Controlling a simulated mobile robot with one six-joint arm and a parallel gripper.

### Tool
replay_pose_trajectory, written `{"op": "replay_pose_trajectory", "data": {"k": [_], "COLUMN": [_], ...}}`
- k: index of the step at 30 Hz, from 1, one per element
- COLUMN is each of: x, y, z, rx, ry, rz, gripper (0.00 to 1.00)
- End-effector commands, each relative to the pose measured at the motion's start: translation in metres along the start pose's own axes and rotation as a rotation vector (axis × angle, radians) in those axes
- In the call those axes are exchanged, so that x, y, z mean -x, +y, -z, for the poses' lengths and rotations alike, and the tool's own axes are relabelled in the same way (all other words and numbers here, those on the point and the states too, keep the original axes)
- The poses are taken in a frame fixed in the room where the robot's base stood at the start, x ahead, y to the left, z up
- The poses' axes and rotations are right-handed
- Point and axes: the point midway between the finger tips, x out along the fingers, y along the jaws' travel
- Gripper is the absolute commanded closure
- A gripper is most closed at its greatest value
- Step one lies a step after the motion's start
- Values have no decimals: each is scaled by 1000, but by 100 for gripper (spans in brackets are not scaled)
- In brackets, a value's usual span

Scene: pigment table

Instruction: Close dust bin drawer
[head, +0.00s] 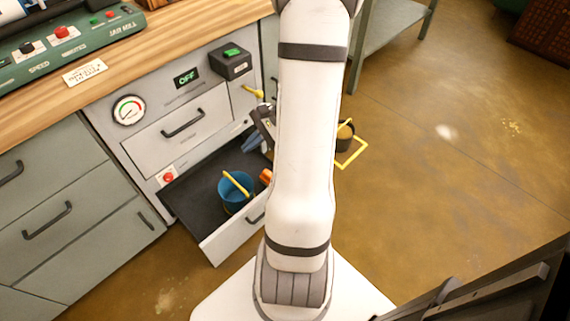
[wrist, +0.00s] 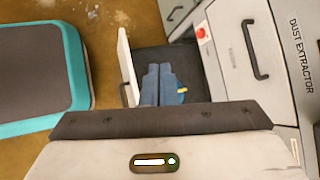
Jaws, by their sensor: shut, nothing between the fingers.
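The dust bin drawer (head: 225,241) is the low drawer of the grey dust extractor cabinet, pulled well out in the head view. Its dark inside holds a blue bucket (head: 233,194) with a yellow piece across it. In the wrist view the drawer's pale front (wrist: 127,66) stands left of my fingers, apart from the cabinet. My gripper (head: 254,143) is shut and empty, its blue-grey fingers over the drawer's open inside. In the wrist view my fingers (wrist: 159,70) lie together and partly hide the bucket. My arm hides part of the drawer's right side in the head view.
A closed upper drawer (head: 180,126) sits above the open one. A red button (head: 168,177) is on the cabinet front beside the opening. An orange item (head: 266,176) shows near the bucket. A dark pot (head: 345,137) stands by a yellow floor marking.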

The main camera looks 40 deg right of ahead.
Motion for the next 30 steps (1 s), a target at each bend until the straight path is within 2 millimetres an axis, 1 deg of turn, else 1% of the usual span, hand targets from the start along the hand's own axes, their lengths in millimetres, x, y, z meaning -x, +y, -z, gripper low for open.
{"op": "replay_pose_trajectory", "data": {"k": [1, 2, 3, 5, 6, 8, 9, 11, 12, 15, 18, 21, 23, 26, 30], "x": [-12, -15, -18, -22, -26, -29, -32, -36, -38, -44, -47, -49, -50, -57, -76], "y": [15, 20, 28, 42, 54, 74, 88, 111, 126, 160, 184, 195, 196, 191, 176], "z": [41, 59, 83, 120, 145, 182, 205, 238, 257, 294, 317, 328, 331, 335, 344], "rx": [-117, -180, -263, -386, -467, -589, -666, -778, -844, -982, -1071, -1115, -1125, -1125, -1123], "ry": [-11, -15, -20, -26, -30, -33, -34, -33, -32, -29, -24, -21, -20, -20, -21], "rz": [71, 114, 172, 263, 323, 416, 477, 565, 618, 731, 806, 843, 852, 851, 847], "gripper": [100, 100, 100, 100, 100, 100, 100, 100, 100, 100, 100, 100, 100, 100, 100]}}
